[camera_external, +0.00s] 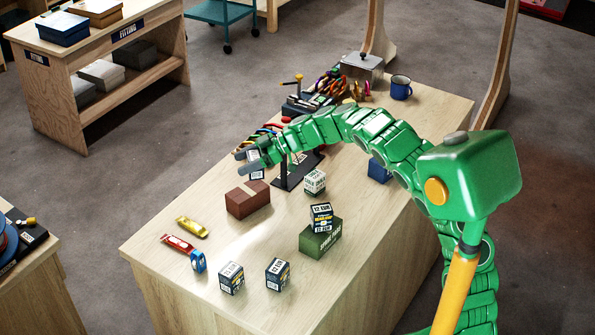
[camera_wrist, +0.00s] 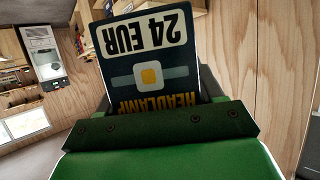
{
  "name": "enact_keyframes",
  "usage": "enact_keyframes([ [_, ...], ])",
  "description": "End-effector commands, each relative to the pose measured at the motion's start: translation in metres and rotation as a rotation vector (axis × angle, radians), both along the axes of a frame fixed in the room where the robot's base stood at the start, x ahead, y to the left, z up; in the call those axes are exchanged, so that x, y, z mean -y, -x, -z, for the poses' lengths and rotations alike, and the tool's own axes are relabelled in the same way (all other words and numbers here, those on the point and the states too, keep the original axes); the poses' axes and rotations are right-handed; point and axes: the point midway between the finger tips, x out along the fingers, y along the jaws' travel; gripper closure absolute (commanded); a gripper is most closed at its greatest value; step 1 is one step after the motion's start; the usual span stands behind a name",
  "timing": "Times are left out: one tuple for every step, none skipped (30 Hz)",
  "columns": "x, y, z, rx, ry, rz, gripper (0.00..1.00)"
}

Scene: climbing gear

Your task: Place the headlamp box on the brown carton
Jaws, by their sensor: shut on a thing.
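The headlamp box (camera_wrist: 148,72), dark with a pale 24 EUR panel and a yellow-centred lamp picture, is between the jaws of my gripper (camera_external: 245,161), which is shut on it. In the external view the box (camera_external: 256,166) is partly hidden by the fingers. The brown carton (camera_external: 248,199) sits on the wooden table with its top bare. My gripper and the box are above and slightly behind the carton, apart from it.
A green carton (camera_external: 320,241) with a dark box (camera_external: 322,216) on top stands to the right. A white box (camera_external: 314,181) and a black stand (camera_external: 297,172) are close by. A blue mug (camera_external: 400,87) stands far back.

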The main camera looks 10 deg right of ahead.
Motion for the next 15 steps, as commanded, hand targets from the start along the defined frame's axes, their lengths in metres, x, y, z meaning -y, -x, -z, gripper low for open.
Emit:
enact_keyframes([
  [-0.003, -0.003, 0.006, -0.003, -0.001, -0.001, 0.68],
  [-0.004, -0.005, 0.008, -0.002, -0.001, -0.001, 0.68],
  [-0.006, -0.007, 0.012, -0.001, -0.001, -0.002, 0.68],
  [-0.007, -0.009, 0.014, 0.000, -0.001, -0.002, 0.68],
  [-0.008, -0.011, 0.016, 0.001, -0.001, -0.004, 0.68],
  [-0.010, -0.013, 0.020, 0.001, -0.001, -0.004, 0.68],
  [-0.011, -0.015, 0.022, -0.001, -0.001, -0.004, 0.68],
  [-0.013, -0.016, 0.025, -0.002, -0.001, -0.004, 0.68],
  [-0.014, -0.019, 0.030, -0.003, -0.002, -0.004, 0.68],
  [-0.015, -0.020, 0.033, -0.004, -0.001, -0.004, 0.68],
  [-0.016, -0.022, 0.035, -0.004, -0.001, -0.004, 0.68],
  [-0.018, -0.024, 0.038, -0.003, -0.001, -0.003, 0.68],
  [-0.019, -0.026, 0.040, -0.002, 0.000, -0.003, 0.68],
  [-0.019, -0.027, 0.042, -0.002, 0.000, -0.004, 0.68],
  [-0.021, -0.029, 0.043, -0.001, 0.000, -0.003, 0.68],
])
